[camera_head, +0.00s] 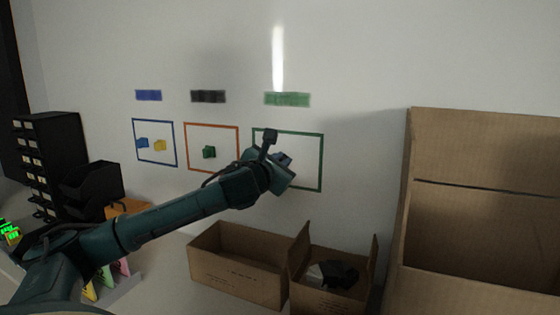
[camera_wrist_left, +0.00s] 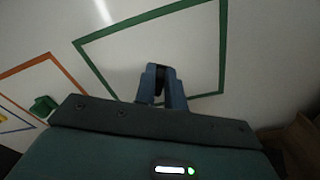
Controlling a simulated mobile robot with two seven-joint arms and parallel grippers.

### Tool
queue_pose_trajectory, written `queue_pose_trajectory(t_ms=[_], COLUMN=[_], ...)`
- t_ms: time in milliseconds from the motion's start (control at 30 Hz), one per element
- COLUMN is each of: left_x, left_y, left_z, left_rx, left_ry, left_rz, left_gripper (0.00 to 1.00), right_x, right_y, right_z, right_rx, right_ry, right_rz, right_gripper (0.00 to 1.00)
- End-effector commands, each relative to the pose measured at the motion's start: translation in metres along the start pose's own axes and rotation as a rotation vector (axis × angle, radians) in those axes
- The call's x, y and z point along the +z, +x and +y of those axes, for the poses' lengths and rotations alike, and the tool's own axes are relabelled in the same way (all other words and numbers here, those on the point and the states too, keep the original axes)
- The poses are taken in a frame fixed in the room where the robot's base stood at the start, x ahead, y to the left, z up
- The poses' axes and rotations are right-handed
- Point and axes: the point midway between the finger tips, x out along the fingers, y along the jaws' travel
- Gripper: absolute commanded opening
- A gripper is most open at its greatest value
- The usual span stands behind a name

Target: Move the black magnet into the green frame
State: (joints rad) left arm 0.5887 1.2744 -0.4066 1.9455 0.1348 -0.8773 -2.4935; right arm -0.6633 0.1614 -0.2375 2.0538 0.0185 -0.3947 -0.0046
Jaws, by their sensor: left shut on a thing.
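The green frame (camera_head: 321,165) is an outlined rectangle on the white wall, right of the orange frame. It also fills the upper part of the left wrist view (camera_wrist_left: 222,50). My left gripper (camera_head: 284,160) is in front of the green frame, at the wall. In the left wrist view my left gripper (camera_wrist_left: 160,72) has its blue fingers shut on the black magnet (camera_wrist_left: 160,84), a dark piece mostly hidden between them. The fingertips appear inside the frame's outline, near its lower edge. I cannot tell whether the magnet touches the wall. My right gripper is not in view.
The orange frame (camera_head: 238,150) holds a green magnet (camera_head: 209,152). The blue frame (camera_head: 176,145) holds a blue magnet (camera_head: 142,143) and a yellow magnet (camera_head: 160,145). Open cartons (camera_head: 235,272) stand below, with a large carton (camera_head: 480,220) at right. Black drawers (camera_head: 50,160) stand left.

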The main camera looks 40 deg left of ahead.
Motion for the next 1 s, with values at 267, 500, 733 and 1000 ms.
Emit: queue_pose_trajectory(t_ms=[267,500,733,1000], left_x=[0.0009,0.0009,0.0003,0.0002], left_y=[0.0039,0.007,0.0067,0.0067], left_z=[0.0007,0.0005,0.0002,0.0003], left_rx=[0.0,0.0,0.0,0.0], left_ry=[-0.001,-0.001,-0.001,-0.001], left_rz=[0.0,0.001,0.0,0.0], left_gripper=[0.0,0.0,0.3,0.39], right_x=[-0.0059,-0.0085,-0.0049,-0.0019], right_y=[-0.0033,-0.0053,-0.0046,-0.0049], right_z=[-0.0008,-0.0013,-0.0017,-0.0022], right_rx=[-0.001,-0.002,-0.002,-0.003], right_ry=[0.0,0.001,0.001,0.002], right_rz=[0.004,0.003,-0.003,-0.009], right_gripper=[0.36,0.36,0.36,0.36])
